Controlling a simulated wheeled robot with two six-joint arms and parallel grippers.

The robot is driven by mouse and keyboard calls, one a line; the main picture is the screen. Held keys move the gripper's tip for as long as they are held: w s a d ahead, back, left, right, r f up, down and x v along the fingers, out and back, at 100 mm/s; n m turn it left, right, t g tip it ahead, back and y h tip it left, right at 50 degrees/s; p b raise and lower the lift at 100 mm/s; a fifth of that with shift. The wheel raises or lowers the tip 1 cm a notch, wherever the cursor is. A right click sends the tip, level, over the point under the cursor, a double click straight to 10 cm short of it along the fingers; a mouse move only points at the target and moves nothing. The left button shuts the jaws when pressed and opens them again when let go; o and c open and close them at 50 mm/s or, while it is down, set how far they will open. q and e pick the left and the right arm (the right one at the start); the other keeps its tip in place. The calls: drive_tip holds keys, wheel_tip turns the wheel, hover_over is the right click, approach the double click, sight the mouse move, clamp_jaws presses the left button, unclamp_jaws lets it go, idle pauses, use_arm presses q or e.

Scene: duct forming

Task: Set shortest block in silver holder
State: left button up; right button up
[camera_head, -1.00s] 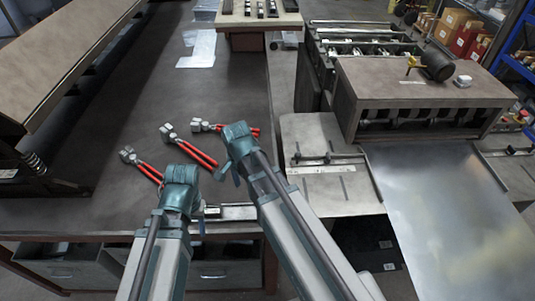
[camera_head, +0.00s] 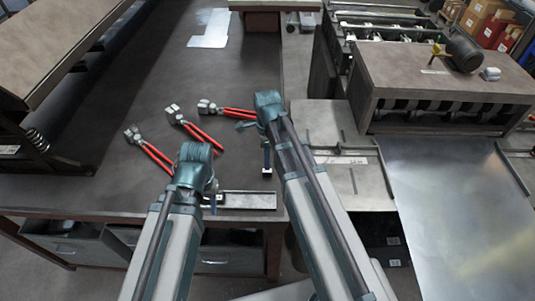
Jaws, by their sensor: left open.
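A flat silver piece (camera_head: 252,201), which may be the silver holder, lies at the table's front edge. My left gripper (camera_head: 212,199) is open, just at its left end; my wrist hides much of the jaws. My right gripper (camera_head: 256,146) is over the table, behind the silver piece. A thin dark part with a pale tip hangs there, and I cannot tell whether it is a finger or something held. No blocks can be made out clearly. Several red-handled tools (camera_head: 194,130) lie behind my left gripper.
The dark table (camera_head: 237,75) is clear toward the back, apart from pale sheets (camera_head: 210,28). A large machine (camera_head: 45,60) stands along the left. A metal machine (camera_head: 445,80) with a sloping sheet (camera_head: 465,200) stands at the right. Drawers (camera_head: 75,248) are below the table.

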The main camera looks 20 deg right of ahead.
wheel_tip(320, 180, down, 7)
drive_tip(key=b, duration=0.5)
drive_tip(key=shift+r+b, duration=0.15)
drive_tip(key=shift+b, duration=0.2)
drive_tip(key=shift+r, duration=0.1)
clamp_jaws()
drive_tip(key=shift+r, duration=0.1)
wheel_tip(320, 180, up, 9)
drive_tip(key=p, duration=0.9)
